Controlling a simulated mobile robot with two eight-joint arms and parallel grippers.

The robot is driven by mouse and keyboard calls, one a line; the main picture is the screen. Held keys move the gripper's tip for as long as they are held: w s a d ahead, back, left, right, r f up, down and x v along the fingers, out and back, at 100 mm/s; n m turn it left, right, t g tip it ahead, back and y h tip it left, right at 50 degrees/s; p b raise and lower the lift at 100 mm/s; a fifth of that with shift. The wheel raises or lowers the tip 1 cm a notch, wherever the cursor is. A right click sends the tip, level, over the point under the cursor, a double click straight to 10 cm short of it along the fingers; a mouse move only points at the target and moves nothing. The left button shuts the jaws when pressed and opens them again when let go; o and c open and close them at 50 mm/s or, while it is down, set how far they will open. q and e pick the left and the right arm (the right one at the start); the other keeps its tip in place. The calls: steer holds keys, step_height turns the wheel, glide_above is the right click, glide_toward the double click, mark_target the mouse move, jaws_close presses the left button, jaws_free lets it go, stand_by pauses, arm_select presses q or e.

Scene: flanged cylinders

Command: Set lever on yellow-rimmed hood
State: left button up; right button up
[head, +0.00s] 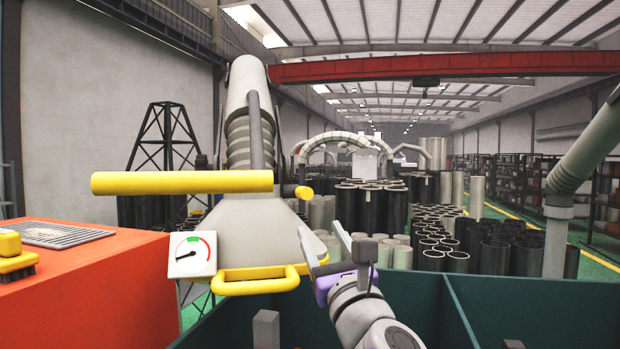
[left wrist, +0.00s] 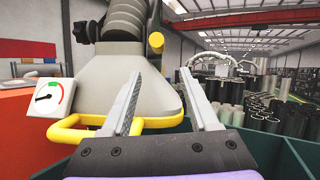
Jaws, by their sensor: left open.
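The pale grey hood (head: 250,228) hangs at centre left below a ribbed duct, with a yellow handle-like rim (head: 255,285) along its lower front. It also fills the left of the left wrist view (left wrist: 150,95). A small yellow knob (head: 304,192) shows at the hood's right side; it is probably the lever's end and also shows in the left wrist view (left wrist: 156,41). The lever's shaft cannot be made out. My left gripper (head: 318,227) is open and empty, its fingertips just right of the hood's lower part and below the knob. My right gripper is out of view.
A square dial gauge (head: 192,255) sits at the hood's lower left. A thick yellow bar (head: 182,182) crosses in front of the hood. An orange cabinet (head: 85,290) stands left, and a dark green bin wall (head: 530,300) lies lower right. Several cylinders stand behind.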

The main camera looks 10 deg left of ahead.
mark_target(306, 196)
arm_select(q)
steer(key=shift+n+g+y, duration=0.3)
steer(key=shift+n+y, duration=0.2)
steer(key=shift+n, duration=0.3)
steer(key=x, duration=0.3)
steer(key=r+p+x, duration=0.1)
steer(key=x, duration=0.2)
steer(key=p+x, duration=0.1)
steer(key=x, duration=0.3)
steer(key=shift+s+d+r, duration=0.15)
steer(key=shift+s+r, duration=0.1)
steer(key=shift+r, duration=0.05)
steer(key=shift+w+a+r, duration=0.25)
steer(key=shift+w+a, duration=0.1)
steer(key=shift+w, duration=0.15)
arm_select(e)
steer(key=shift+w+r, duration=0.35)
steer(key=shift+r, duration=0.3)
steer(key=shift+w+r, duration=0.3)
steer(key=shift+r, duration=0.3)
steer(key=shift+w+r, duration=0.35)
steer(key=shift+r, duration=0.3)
arm_select(q)
steer(key=shift+c, duration=0.3)
jaws_close()
